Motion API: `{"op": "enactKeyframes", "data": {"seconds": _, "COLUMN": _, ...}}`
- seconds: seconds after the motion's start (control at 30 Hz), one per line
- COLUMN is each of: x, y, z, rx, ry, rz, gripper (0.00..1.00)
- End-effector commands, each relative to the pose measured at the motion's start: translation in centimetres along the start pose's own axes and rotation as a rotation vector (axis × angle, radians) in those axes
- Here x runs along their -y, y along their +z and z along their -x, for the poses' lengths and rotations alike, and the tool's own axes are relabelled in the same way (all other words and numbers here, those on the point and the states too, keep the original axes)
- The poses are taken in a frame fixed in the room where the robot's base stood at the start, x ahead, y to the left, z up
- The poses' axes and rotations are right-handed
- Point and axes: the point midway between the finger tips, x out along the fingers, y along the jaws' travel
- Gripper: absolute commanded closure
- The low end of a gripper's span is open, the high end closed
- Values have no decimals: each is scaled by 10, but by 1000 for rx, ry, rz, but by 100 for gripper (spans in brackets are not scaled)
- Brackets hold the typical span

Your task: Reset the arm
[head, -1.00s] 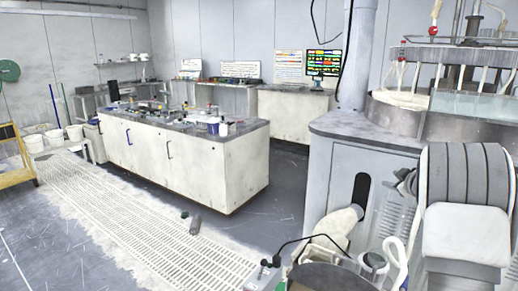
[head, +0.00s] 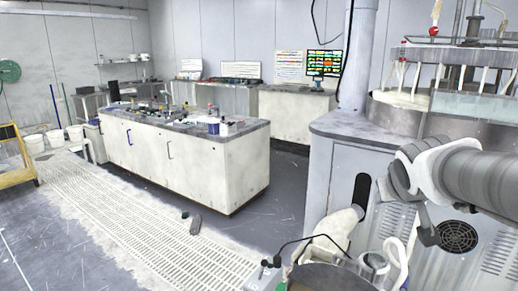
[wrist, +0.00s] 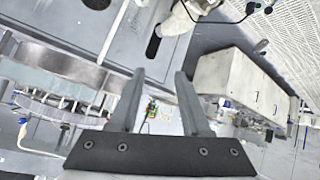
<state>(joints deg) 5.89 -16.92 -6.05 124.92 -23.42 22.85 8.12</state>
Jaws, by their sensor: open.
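My arm (head: 480,182) reaches in from the right edge in the head view, in front of the grey machine cabinet. Its light and dark grey links end near the cabinet's vent, and I cannot clearly make out the fingers there. In the wrist view my gripper (wrist: 160,74) shows two grey fingers standing apart on a dark bolted bar. The gripper is open, with nothing between the fingers but the distant room. The wrist view is strongly tilted.
The grey machine cabinet (head: 330,165) with a round platen tank (head: 395,112) stands close on the right. A white bench (head: 195,168) with clutter on top stands at centre left. The floor grating (head: 130,225) is mostly clear. A yellow cart (head: 18,178) is at the far left.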

Motion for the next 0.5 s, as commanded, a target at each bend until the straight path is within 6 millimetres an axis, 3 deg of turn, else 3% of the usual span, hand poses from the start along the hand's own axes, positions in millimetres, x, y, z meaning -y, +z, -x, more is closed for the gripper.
{"op": "enactKeyframes", "data": {"seconds": 0.2, "x": 48, "y": 71, "z": 58, "rx": 142, "ry": -115, "rz": -35, "gripper": 53}}
{"op": "enactKeyframes", "data": {"seconds": 0.5, "x": 106, "y": 172, "z": 123, "rx": 333, "ry": -293, "rz": -26, "gripper": 53}}
